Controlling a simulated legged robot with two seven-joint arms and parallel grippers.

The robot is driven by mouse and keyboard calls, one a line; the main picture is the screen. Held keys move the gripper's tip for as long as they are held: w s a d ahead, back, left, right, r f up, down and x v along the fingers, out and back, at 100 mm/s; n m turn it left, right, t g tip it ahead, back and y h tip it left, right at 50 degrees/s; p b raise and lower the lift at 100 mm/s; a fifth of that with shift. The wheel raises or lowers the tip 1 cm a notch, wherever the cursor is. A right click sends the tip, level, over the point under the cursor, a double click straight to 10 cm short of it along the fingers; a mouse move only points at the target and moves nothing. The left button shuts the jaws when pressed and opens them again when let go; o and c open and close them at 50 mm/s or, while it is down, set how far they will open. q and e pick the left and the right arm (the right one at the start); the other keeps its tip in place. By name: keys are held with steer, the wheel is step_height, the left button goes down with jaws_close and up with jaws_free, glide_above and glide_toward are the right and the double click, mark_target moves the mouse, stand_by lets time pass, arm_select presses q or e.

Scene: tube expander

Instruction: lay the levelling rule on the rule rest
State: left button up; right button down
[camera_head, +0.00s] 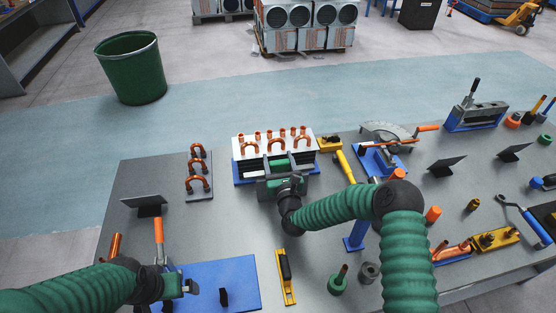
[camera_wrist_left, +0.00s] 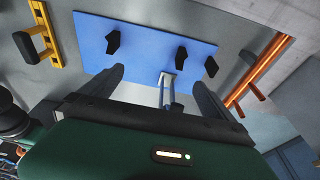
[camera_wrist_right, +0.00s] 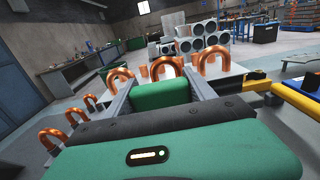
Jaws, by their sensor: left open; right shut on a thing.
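My right gripper (camera_head: 279,165) is at the front of the white-topped tube block (camera_head: 237,153), shut on a green block (camera_wrist_right: 162,95). Whether this block is the grip of the levelling rule I cannot tell, as the gripper hides most of it. A yellow bar with a black handle (camera_head: 286,278) lies at the table's front and also shows in the left wrist view (camera_wrist_left: 45,35). I cannot tell which piece is the rule rest. My left gripper (camera_head: 190,287) is open over the left part of a blue plate (camera_head: 235,272) with black pegs (camera_wrist_left: 182,55).
Copper bends stand on the tube block and on a grey rack (camera_head: 206,190) to its left. A yellow-handled tool (camera_head: 345,167) lies right of the block. A blue stand (camera_head: 354,240) is near my right arm. An orange-handled tool (camera_head: 158,230) is by the left gripper.

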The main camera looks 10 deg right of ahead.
steer(key=shift+d, duration=0.1)
steer(key=shift+f, duration=0.15)
stand_by(0.4)
steer(key=shift+c, duration=1.2)
jaws_free()
steer(key=shift+f, duration=0.1)
step_height(320, 180, up, 6)
steer(key=p, duration=0.2)
steer(key=shift+p, duration=0.4)
